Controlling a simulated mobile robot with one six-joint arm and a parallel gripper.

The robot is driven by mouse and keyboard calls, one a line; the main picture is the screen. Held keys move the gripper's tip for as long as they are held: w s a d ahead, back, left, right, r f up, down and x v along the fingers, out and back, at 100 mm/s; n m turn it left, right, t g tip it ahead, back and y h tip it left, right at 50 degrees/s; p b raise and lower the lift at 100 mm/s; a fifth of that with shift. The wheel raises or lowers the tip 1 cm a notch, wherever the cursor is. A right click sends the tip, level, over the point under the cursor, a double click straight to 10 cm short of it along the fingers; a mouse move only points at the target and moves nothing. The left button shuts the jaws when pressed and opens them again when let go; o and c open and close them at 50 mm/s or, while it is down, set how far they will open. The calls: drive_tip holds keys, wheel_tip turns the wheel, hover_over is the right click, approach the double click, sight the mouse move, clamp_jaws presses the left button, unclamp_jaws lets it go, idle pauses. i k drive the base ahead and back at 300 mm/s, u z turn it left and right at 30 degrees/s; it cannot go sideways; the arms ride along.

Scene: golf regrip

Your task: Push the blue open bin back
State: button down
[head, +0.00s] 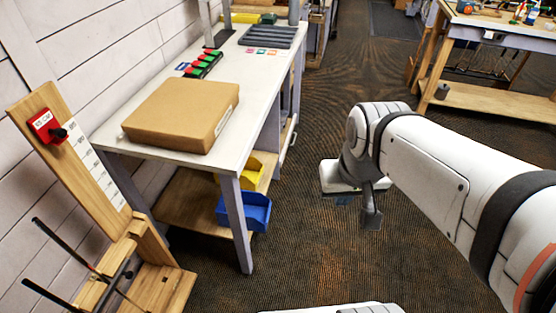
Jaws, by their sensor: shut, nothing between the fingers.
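The blue open bin (258,213) sits on the low wooden shelf under the white-topped bench. Its front part sticks out past the shelf's edge, near a grey bench leg. A yellow bin (252,173) stands behind it on the same shelf. My gripper (371,218) points down over the open floor, to the right of the blue bin and clearly apart from it. It is shut and empty. The bench leg hides part of the blue bin.
The bench top (170,165) carries a cardboard box (183,114), a rack with red and green pieces (203,65) and a grey ribbed tray (267,37). A wooden stand (75,150) with dark shafts is at left. Carpet (310,235) between bin and gripper is clear.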

sight(256, 206)
drive_tip(key=u, duration=0.15)
drive_tip(key=i, duration=0.9)
drive_tip(key=z, duration=0.05)
